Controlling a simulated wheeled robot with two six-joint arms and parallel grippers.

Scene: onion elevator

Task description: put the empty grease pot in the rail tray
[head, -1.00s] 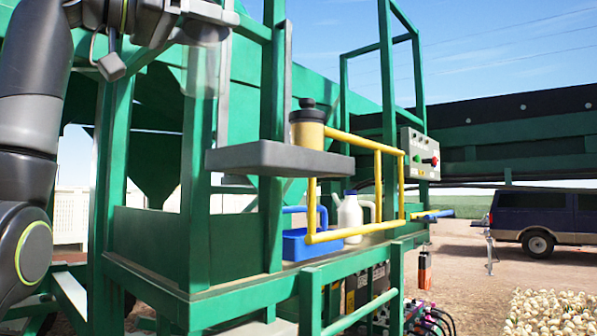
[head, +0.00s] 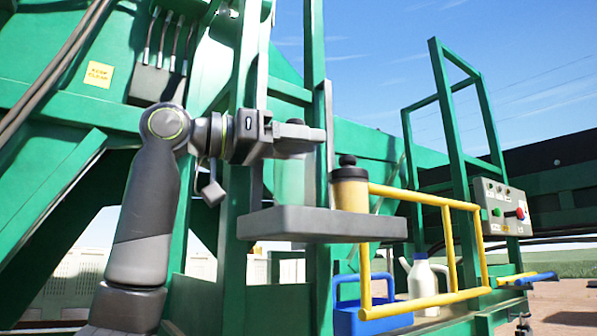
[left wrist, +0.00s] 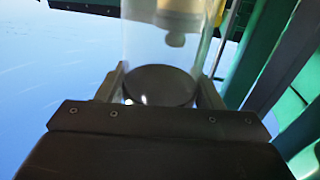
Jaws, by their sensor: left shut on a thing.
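My left gripper (head: 303,136) is shut on a clear, empty-looking grease pot (head: 291,178). In the left wrist view the pot (left wrist: 160,40) stands between the fingers, with a dark round end (left wrist: 160,86) nearest the palm. In the head view the pot hangs upright over the left part of a flat grey tray (head: 320,224); I cannot tell whether its lower end touches the tray. The tray sits by the yellow rail. A yellowish pot with a black lid (head: 350,188) stands on it, right of the held pot. My right gripper is not in view.
A green post (head: 318,100) rises close behind the tray. The yellow rail (head: 420,194) runs right from it. Below are a blue caddy (head: 372,322) and a white jug (head: 422,282). A control box (head: 502,207) is farther right.

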